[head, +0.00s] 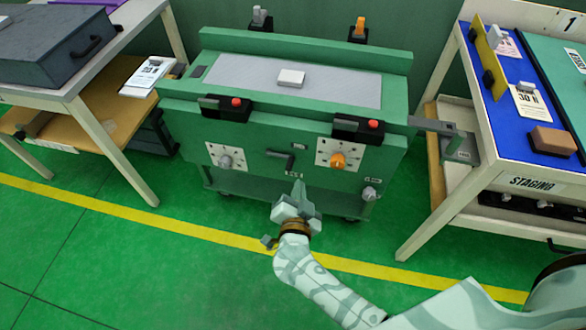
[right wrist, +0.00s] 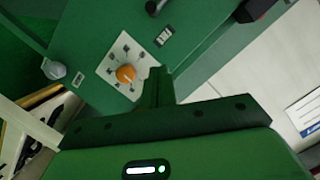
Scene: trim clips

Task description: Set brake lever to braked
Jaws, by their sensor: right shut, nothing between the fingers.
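A green cart (head: 300,130) stands ahead of me. In the right wrist view, a dark rounded end (right wrist: 152,8), probably of this lever, shows at the top edge near the label (right wrist: 164,37). My right gripper (head: 298,184) is shut and empty, pointing at the front face just below the lever. It also shows in the right wrist view (right wrist: 158,72). My left gripper is out of view.
An orange knob (head: 338,160) on a white dial is right of the lever; a grey knob (head: 226,161) is left. Another grey knob (head: 370,193) is lower right. Black blocks with red buttons (head: 236,102) overhang the front. Tables flank the cart; the floor in front is clear.

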